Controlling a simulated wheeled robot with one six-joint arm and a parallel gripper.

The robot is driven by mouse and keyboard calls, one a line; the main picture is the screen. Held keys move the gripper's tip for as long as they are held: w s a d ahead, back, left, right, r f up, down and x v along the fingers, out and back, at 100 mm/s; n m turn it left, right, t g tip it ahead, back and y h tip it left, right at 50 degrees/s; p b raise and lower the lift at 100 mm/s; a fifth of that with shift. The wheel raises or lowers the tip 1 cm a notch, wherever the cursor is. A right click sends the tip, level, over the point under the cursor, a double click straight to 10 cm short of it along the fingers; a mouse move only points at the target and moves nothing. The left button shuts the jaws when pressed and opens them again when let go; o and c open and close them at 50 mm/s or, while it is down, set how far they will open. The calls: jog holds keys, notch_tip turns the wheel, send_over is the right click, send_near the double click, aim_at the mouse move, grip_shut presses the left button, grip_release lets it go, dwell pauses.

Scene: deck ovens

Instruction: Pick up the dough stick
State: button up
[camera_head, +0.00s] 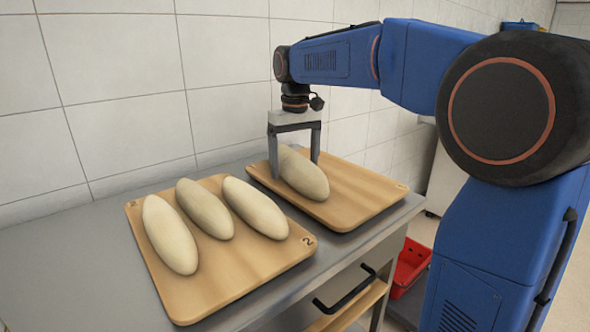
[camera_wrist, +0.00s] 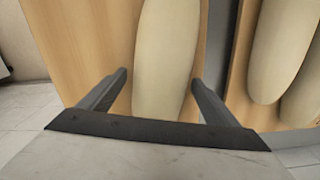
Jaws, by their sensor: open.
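A pale dough stick (camera_head: 305,176) lies alone on the right wooden board (camera_head: 352,200). My gripper (camera_head: 294,170) is open and points down over this stick, with one finger on each side of it. In the wrist view the dough stick (camera_wrist: 166,60) runs between the two open fingers (camera_wrist: 158,78), with a gap visible on both sides. The gripper hides part of the stick's far end in the head view. Three more dough sticks lie on the left board (camera_head: 215,275): a left one (camera_head: 169,235), a middle one (camera_head: 205,209) and a right one (camera_head: 255,208).
Both boards rest on a grey metal table (camera_head: 85,265) against a white tiled wall (camera_head: 110,90). The table has a black drawer handle (camera_head: 345,290) in front. A red bin (camera_head: 411,266) stands low to the right. The table left of the boards is clear.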

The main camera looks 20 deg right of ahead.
jog(key=shift+c, duration=0.5)
jog(key=c, duration=1.4)
jog(key=shift+r, duration=0.1)
